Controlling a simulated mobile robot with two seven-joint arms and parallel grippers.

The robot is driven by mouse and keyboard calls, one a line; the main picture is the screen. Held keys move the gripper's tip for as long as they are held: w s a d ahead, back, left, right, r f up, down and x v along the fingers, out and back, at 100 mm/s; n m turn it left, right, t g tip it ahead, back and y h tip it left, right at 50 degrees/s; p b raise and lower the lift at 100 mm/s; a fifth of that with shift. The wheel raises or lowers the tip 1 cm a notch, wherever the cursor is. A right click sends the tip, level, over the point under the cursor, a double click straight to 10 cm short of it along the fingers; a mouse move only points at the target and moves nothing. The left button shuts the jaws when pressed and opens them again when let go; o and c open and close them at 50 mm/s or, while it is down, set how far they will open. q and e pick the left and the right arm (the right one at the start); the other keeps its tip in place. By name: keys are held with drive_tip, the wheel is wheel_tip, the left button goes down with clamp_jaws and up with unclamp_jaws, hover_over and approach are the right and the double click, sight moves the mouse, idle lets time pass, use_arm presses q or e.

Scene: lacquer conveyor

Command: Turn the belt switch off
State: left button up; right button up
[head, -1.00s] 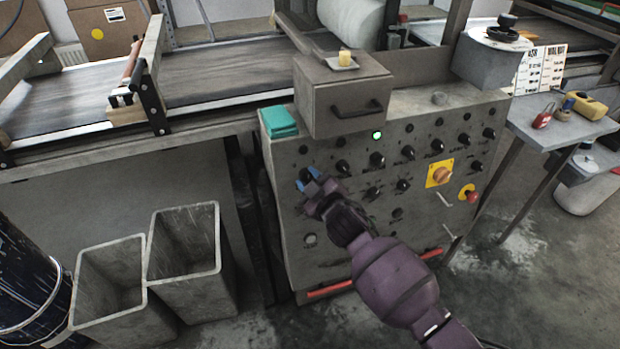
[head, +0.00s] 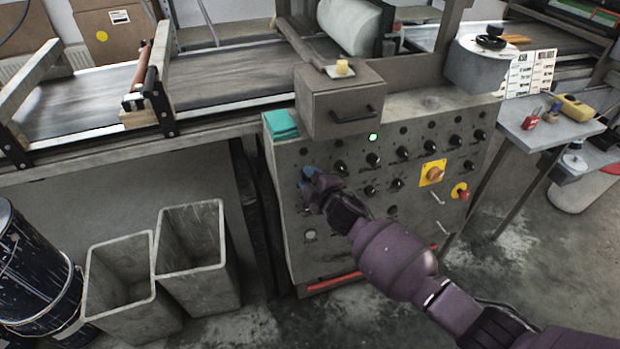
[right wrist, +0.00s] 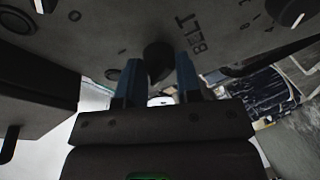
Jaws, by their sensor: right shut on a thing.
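The belt switch (right wrist: 158,58) is a dark round knob on the grey panel, beside the printed word BELT. In the right wrist view it sits between the two blue fingertips of my right gripper (right wrist: 157,80). In the head view my right gripper (head: 309,175) is at the upper left of the control panel (head: 350,215), shut on the knob, which its fingers mostly hide. Which way the knob is turned cannot be made out. My left gripper is out of view.
Several other dark knobs, a lit green lamp (head: 373,137) and a yellow-backed rotary switch (head: 432,173) are on the panel. Two grey bins (head: 190,245) stand on the floor at left.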

drive_tip(key=o, duration=0.9)
drive_tip(key=shift+s, duration=0.1)
drive_tip(key=p+v, duration=0.3)
drive_tip(key=v, duration=0.7)
drive_tip(key=shift+s+d, duration=0.15)
drive_tip(key=shift+s, duration=0.1)
drive_tip(key=shift+r, duration=0.1)
